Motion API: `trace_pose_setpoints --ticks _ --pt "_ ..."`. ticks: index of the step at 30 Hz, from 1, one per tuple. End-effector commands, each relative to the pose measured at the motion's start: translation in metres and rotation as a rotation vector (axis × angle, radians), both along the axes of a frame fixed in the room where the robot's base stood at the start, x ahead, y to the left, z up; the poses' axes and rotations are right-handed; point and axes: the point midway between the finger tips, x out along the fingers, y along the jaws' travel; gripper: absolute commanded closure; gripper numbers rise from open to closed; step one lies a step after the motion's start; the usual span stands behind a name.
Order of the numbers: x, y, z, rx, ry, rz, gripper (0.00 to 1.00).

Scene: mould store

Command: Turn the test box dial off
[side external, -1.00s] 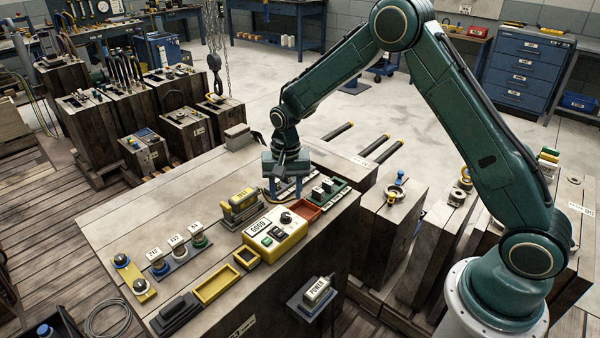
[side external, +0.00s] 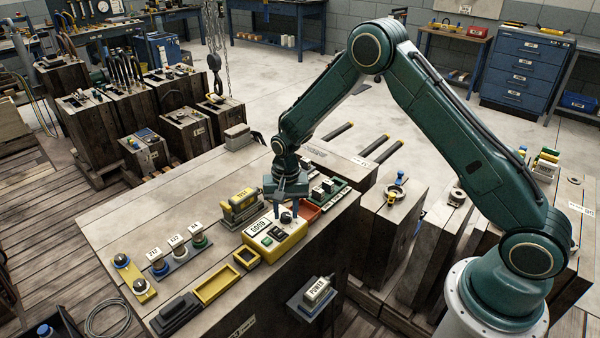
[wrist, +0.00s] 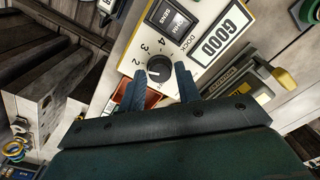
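The test box (side external: 285,250) is yellow with a pale top and stands on the wooden bench. Its top carries a display reading GOOD (side external: 258,228), a rocker switch and a round dark dial (wrist: 160,67). Numbers 2, 3 and 4 show around the dial. A white mark on the knob points to its left side in the wrist view; the scale nearest it is partly hidden. My gripper (side external: 287,219) is low over the dial's end of the box. In the wrist view, its blue fingers (wrist: 160,72) are open, one on each side of the dial. Contact cannot be told.
A red tray (side external: 311,211) lies close beside the box, near my gripper. A yellow-and-grey device (side external: 240,206) stands on its other side. Yellow trays (side external: 217,284) and a row of numbered knobs (side external: 177,250) occupy the bench's front left. A POWER box (side external: 316,291) is mounted at the side.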

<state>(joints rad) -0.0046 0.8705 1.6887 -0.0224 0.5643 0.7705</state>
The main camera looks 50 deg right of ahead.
Motion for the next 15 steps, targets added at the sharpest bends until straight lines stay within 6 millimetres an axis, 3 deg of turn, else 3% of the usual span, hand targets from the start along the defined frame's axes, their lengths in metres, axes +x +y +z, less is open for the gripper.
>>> trace_pose_setpoints --ticks 1,4,5,15 --pt "0.0 0.0 0.0002 0.0 0.0 0.0 0.77" --pt "0.0 0.0 0.0003 0.0 0.0 0.0 0.96" --pt "0.0 0.0 0.0003 0.0 0.0 0.0 0.98" --pt "0.0001 -0.0001 0.0005 0.0 0.0 0.032 0.98"
